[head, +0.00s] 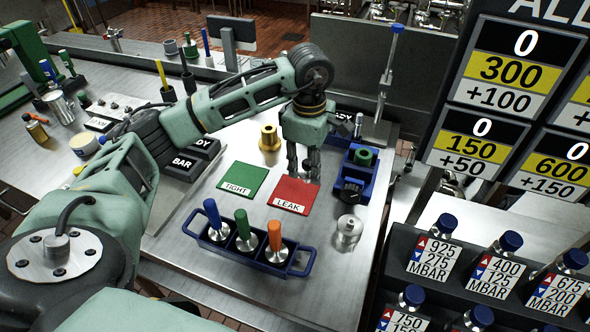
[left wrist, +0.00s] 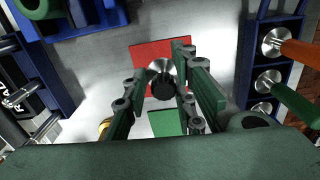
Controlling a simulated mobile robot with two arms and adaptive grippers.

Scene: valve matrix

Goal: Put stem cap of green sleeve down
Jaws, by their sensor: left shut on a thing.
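My left gripper (head: 303,175) points down at the back edge of the red LEAK pad (head: 294,196). In the left wrist view its fingers (left wrist: 162,76) are shut on a small stem cap (left wrist: 163,70) with a silver disc and a dark round end. My right gripper is not in view.
The green TIGHT pad (head: 243,180) lies left of the red pad. A blue tray (head: 215,241) with blue, green and orange-handled stems stands in front. A brass part (head: 269,138) stands behind, and a silver part (head: 348,230) at front right.

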